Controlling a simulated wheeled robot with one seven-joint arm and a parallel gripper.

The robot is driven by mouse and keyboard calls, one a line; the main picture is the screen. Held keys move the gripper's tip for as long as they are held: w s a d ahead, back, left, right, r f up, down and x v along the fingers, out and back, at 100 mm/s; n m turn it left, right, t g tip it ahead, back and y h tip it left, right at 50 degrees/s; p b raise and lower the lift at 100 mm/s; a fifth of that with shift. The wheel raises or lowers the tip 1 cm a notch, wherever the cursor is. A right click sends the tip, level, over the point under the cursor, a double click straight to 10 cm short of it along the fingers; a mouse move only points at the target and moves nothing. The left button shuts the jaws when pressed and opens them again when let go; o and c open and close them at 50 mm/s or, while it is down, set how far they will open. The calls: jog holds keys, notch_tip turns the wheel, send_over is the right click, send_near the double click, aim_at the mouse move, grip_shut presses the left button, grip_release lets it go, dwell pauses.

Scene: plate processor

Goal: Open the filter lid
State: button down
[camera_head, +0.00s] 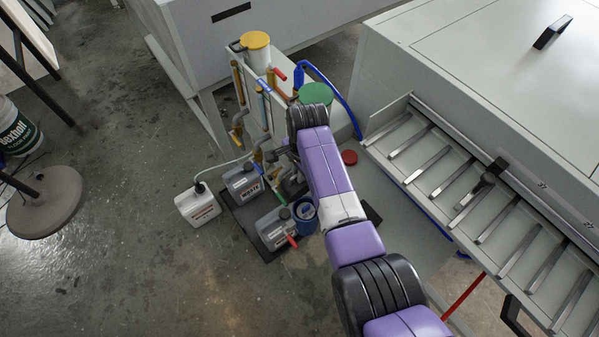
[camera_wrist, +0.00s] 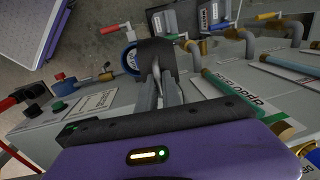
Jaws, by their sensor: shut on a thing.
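My gripper (camera_wrist: 163,84) reaches in from the bottom of the wrist view. Its fingers are close together on a dark part (camera_wrist: 155,53), and the contact is partly hidden. I cannot tell for sure whether this part is the filter lid. A blue round canister (camera_wrist: 131,58) shows beside it, partly covered by the dark part. In the head view the blue canister (camera_head: 305,211) stands low beside my arm. Other round covers are a yellow lid (camera_head: 255,40), a green lid (camera_head: 315,93) and a red lid (camera_head: 349,157).
Grey jugs (camera_head: 243,184) and a white jug (camera_head: 198,206) stand near the canister. Pipes with valves (camera_head: 238,95) rise behind them. The large plate machine (camera_head: 480,60) with its slatted rack (camera_head: 470,190) lies to the right. The floor at left is mostly open.

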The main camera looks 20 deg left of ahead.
jog(key=c, duration=1.5)
grip_release()
jog(key=shift+f, duration=0.1)
jog(key=shift+c, duration=0.2)
notch_tip(320, 180, up, 8)
jog(key=shift+s+d, duration=0.25)
jog(key=shift+d, duration=0.1)
jog(key=shift+f, duration=0.15)
